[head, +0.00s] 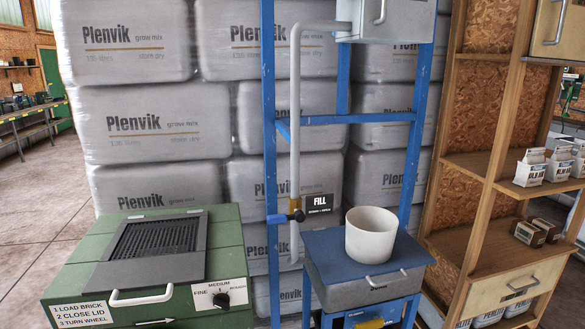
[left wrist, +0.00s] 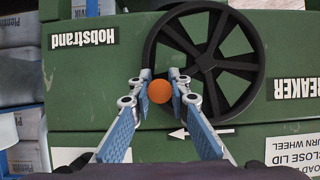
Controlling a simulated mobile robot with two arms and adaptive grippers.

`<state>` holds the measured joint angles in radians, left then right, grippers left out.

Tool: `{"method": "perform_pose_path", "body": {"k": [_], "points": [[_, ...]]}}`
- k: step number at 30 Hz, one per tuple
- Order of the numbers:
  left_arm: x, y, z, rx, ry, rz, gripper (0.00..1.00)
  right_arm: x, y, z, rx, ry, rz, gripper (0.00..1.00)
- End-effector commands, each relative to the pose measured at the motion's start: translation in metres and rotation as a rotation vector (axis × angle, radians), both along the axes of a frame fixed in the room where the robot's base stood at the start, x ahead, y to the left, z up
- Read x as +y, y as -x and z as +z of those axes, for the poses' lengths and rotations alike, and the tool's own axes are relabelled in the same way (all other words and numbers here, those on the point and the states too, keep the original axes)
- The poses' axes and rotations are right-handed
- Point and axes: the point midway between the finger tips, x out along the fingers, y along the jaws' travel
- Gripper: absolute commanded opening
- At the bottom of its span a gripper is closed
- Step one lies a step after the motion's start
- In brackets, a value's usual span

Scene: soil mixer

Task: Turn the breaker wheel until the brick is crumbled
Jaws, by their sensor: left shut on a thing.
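The green breaker (head: 222,262) stands at lower left in the head view. A dark panel with a grille (head: 155,238) lies flat on its top, with a white handle (head: 141,298) at its front edge. No brick shows. In the left wrist view the black spoked breaker wheel (left wrist: 205,62) is on the breaker's green face, with an orange knob (left wrist: 159,92) near its rim. My left gripper (left wrist: 160,80) is shut on this knob, one finger on each side. The head view shows neither gripper and not the wheel.
A white pot (head: 371,236) stands on a grey-blue stand under the blue frame (head: 270,120), right of the breaker. Wrapped Plenvik bales (head: 150,122) are stacked behind. A wooden shelf (head: 470,165) with cartons is at right. Open floor (head: 40,190) shows at left.

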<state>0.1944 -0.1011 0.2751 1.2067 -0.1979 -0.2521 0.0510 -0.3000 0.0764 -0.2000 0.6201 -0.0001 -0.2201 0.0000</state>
Motion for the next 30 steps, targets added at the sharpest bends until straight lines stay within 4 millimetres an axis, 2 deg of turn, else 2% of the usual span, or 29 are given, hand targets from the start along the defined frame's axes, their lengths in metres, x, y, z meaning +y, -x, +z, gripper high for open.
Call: {"method": "perform_pose_path", "body": {"k": [1, 11, 19, 30], "points": [[-0.003, 0.0, -0.007, 0.003, 0.003, 0.0, 0.03, 0.0, 0.0, -0.006, 0.0, 0.0, 0.0, 0.43], [-0.004, -0.002, -0.007, -0.001, 0.0, -0.001, 0.03, 0.0, 0.0, -0.007, 0.0, 0.001, 0.0, 0.43], [-0.007, -0.003, -0.038, -0.002, 0.0, 0.0, 0.03, -0.003, 0.0, -0.034, 0.0, 0.003, 0.001, 0.43], [-0.006, -0.003, -0.039, -0.004, -0.002, 0.0, 0.03, -0.005, 0.0, -0.035, 0.0, 0.005, 0.002, 0.43]]}}
